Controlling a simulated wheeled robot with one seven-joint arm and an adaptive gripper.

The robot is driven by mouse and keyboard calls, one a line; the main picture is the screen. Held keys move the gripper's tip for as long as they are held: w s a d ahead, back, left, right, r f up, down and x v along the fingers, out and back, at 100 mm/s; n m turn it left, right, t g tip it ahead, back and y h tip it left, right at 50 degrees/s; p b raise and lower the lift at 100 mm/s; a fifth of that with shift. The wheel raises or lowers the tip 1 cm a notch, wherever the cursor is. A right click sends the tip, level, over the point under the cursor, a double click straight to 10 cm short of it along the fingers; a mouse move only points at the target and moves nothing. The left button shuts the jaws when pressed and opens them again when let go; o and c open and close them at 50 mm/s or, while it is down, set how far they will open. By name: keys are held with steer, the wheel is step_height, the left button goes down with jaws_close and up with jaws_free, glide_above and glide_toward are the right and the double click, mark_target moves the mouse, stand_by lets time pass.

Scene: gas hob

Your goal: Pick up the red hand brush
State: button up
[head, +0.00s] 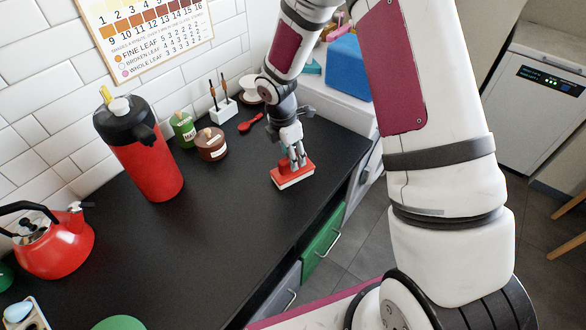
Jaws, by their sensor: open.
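The red hand brush (289,177) lies on the black countertop near its right edge, with a red top and a pale underside. My gripper (298,161) is right above the brush, pointing down, with its fingers at the brush's top. The jaws are open. The fingers partly cover the brush, and I cannot tell whether they touch it.
A red flask (148,165) and a red kettle (58,248) stand to the left. A green jar (183,130), a brown jar (211,146) and a red spoon (250,122) are behind the brush. The black countertop (225,215) in front is clear.

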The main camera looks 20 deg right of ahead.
steer(key=shift+d+f, duration=0.25)
steer(key=shift+f, duration=1.05)
jaws_close()
steer(key=shift+r, duration=0.15)
